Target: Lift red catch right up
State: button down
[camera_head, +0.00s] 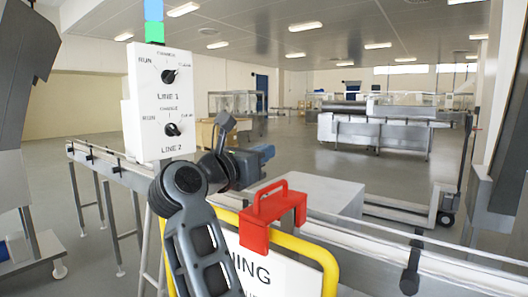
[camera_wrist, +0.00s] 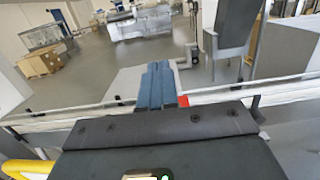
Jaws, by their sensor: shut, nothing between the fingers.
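The red catch (camera_head: 272,228) has a loop handle on top and sits over the top bar of a yellow frame (camera_head: 318,254). A small red sliver of the catch (camera_wrist: 183,101) shows just right of my fingers in the wrist view; the rest is hidden there. My gripper (camera_head: 268,151) is above the catch and a little to its left in the head view, apart from it in the picture. Its blue-grey fingers (camera_wrist: 156,68) are together, with nothing between them.
A white sign (camera_head: 255,266) hangs in the yellow frame. A conveyor rail (camera_head: 345,228) runs behind the catch, with a grey box (camera_head: 325,192) beyond it. A control panel (camera_head: 160,100) with two knobs stands at left. Open floor lies farther back.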

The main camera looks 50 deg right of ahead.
jog(key=a+f+b, duration=0.2)
jog(key=a+f, duration=0.4)
jog(key=shift+a+f, duration=0.2)
jog(key=shift+a, duration=0.2)
jog(key=shift+f, duration=0.1)
